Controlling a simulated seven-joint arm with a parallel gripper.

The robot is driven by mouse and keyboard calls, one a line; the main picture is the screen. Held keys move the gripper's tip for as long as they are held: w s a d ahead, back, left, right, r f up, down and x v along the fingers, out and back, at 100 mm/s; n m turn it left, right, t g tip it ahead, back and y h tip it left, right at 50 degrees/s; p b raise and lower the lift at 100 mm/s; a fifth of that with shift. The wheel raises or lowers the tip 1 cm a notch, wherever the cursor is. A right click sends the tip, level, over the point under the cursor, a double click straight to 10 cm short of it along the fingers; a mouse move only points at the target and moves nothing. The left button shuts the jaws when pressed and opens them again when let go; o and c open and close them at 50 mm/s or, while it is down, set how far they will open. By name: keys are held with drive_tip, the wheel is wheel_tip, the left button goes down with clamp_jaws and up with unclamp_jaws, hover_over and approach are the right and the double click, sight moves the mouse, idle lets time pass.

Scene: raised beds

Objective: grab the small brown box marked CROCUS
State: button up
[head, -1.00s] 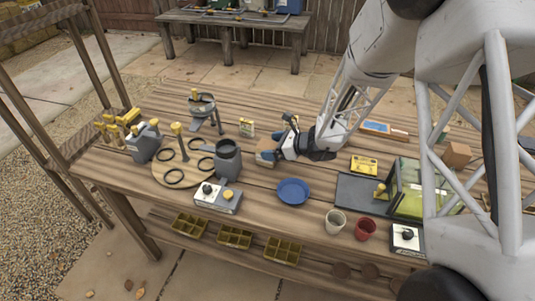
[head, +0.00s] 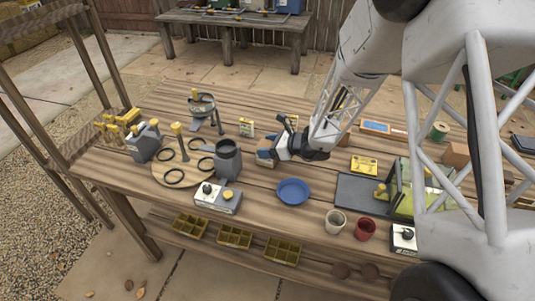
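A small tan-brown box (head: 264,157) stands on the wooden bench just left of my gripper (head: 274,148). Its marking is too small to read here. My gripper comes in from the right, low over the bench, with its fingers at the box. The fingers and my wrist hide part of the box, and I cannot tell whether they are closed on it. Another brown box (head: 455,155) stands at the right side of the bench, partly behind my arm; no marking is legible on it.
A blue plate (head: 293,192) lies in front of my gripper. A dark grey pot (head: 228,160) stands close on the left, and a small light packet (head: 246,127) behind. A yellow box (head: 364,165) and a dark mat (head: 358,194) lie to the right.

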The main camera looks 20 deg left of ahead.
drive_tip(key=c, duration=0.5)
drive_tip(key=shift+r, duration=0.15)
drive_tip(key=shift+r, duration=0.8)
wheel_tip(320, 180, up, 2)
drive_tip(key=s+d, duration=0.2)
drive_tip(key=s, duration=0.2)
drive_tip(key=s+d, duration=0.3)
drive_tip(key=s, duration=0.2)
drive_tip(key=s+d+r, duration=0.1)
drive_tip(key=s+d, duration=0.2)
drive_tip(key=s, duration=0.1)
drive_tip(key=shift+s, duration=0.4)
